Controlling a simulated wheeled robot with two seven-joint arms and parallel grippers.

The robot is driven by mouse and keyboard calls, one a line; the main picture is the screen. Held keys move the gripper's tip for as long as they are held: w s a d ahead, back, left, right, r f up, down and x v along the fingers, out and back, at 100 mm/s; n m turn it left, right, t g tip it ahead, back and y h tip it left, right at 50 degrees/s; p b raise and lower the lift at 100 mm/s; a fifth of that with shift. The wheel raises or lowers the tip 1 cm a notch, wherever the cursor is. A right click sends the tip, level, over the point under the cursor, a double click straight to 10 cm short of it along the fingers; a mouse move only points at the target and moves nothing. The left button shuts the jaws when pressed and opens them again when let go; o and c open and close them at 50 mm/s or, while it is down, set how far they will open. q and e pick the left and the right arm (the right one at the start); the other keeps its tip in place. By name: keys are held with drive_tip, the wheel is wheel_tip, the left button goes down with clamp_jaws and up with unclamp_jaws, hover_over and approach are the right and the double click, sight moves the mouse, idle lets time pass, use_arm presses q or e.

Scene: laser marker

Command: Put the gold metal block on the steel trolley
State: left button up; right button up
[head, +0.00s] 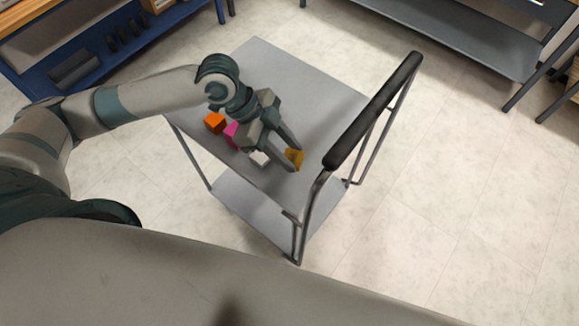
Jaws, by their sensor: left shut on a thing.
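The gold metal block (296,157) is at the fingertips of my left gripper (290,164), near the handle end of the steel trolley (302,85). The left gripper is shut on the block, over the trolley's top shelf. The block looks low, at or just above the shelf; I cannot tell whether it touches the surface. Part of the block is hidden by the fingers. My right gripper is not in view.
An orange block (214,122), a pink block (231,130) and a pale grey block (260,158) are on the trolley's near side. The black trolley handle (372,112) rises right of my gripper. The far part of the top shelf is clear. Benches stand behind.

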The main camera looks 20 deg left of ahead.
use_arm(q)
wheel_tip(320, 180, down, 4)
drive_tip(key=shift+r+p, duration=0.25)
drive_tip(key=shift+p, duration=0.15)
drive_tip(key=shift+f, duration=0.2)
drive_tip(key=shift+f, duration=0.1)
wheel_tip(320, 180, down, 2)
drive_tip(key=shift+f+p, duration=0.25)
drive_tip(key=shift+p, duration=0.3)
drive_tip(key=shift+f, duration=0.5)
drive_tip(key=shift+f, duration=0.15)
